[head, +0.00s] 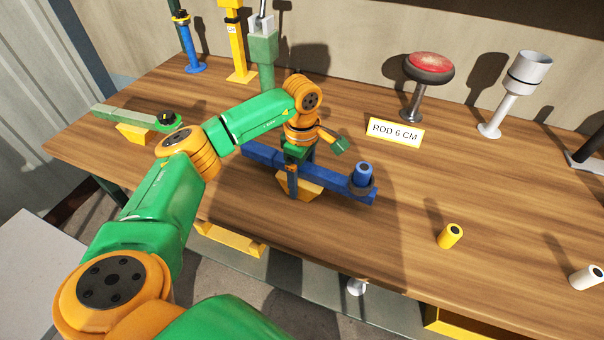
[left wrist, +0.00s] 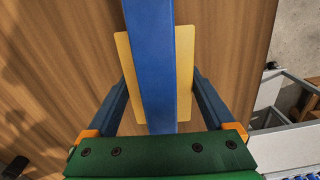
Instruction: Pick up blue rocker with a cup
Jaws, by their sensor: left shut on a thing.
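The blue rocker (head: 335,184) is a long blue bar across a yellow wedge-shaped base (head: 312,190) near the table's front edge. In the left wrist view the blue bar (left wrist: 152,60) runs between my two blue fingers (left wrist: 160,100), above the yellow base (left wrist: 122,65). The fingertip contact is partly hidden. My right gripper is out of view.
A green rocker (head: 120,116) stands at the left. A "ROD 6 CM" sign (head: 395,132), a red-topped button stand (head: 429,68) and a grey cup stand (head: 515,90) are behind. A yellow cylinder (head: 450,235) and a white cylinder (head: 586,277) stand at the right; the table between is clear.

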